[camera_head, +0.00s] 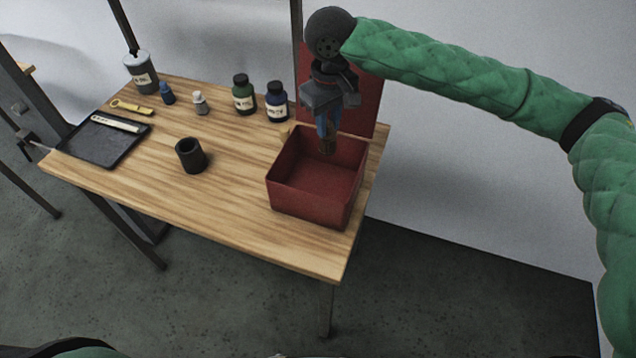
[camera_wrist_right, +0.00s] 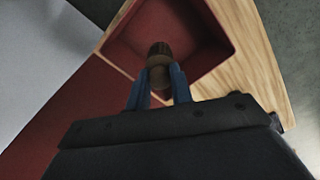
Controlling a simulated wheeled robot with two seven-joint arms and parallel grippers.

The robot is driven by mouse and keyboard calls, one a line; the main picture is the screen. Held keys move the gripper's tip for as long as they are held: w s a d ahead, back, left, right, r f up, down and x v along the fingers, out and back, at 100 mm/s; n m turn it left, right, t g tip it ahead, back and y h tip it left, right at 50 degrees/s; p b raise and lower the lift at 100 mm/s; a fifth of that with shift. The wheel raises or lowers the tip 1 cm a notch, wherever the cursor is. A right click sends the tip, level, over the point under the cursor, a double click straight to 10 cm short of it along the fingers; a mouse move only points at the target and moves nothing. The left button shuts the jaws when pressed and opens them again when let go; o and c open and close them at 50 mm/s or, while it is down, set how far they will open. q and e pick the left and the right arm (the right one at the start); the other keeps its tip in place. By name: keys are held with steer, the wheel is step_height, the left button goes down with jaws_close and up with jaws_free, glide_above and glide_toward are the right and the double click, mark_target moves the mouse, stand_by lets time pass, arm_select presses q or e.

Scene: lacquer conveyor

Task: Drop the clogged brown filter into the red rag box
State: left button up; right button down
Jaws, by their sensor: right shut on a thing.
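The red rag box (camera_head: 318,211) stands open at the right end of the wooden table, with its red lid raised at the back. Its inside shows in the right wrist view (camera_wrist_right: 205,38). My right gripper (camera_head: 327,133) points down over the box, shut on the brown filter (camera_head: 327,147). The filter hangs at the fingertips over the box opening, and its brown end shows between the blue fingers in the right wrist view (camera_wrist_right: 159,52). The box floor below it looks empty where visible. My left gripper is not in view.
A black cup (camera_head: 190,156) stands mid-table. A dark tray (camera_head: 93,141) lies at the left. The table between cup and box is clear.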

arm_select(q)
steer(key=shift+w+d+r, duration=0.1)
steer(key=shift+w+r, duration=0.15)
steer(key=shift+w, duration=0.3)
arm_select(e)
steer(key=shift+f, duration=0.2)
steer(key=c, duration=1.2)
jaws_free()
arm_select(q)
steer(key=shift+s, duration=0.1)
arm_select(e)
steer(key=shift+o, duration=0.2)
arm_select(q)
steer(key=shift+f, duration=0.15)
arm_select(e)
steer(key=shift+r, duration=0.1)
steer(key=shift+r+b, duration=0.25)
steer(key=shift+b, duration=0.15)
step_height(320, 180, up, 6)
steer(key=shift+f+b, duration=0.15)
steer(key=shift+b, duration=0.85)
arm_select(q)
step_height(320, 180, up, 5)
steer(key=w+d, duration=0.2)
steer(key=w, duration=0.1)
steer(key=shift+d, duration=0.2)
arm_select(e)
steer(key=shift+r, duration=0.7)
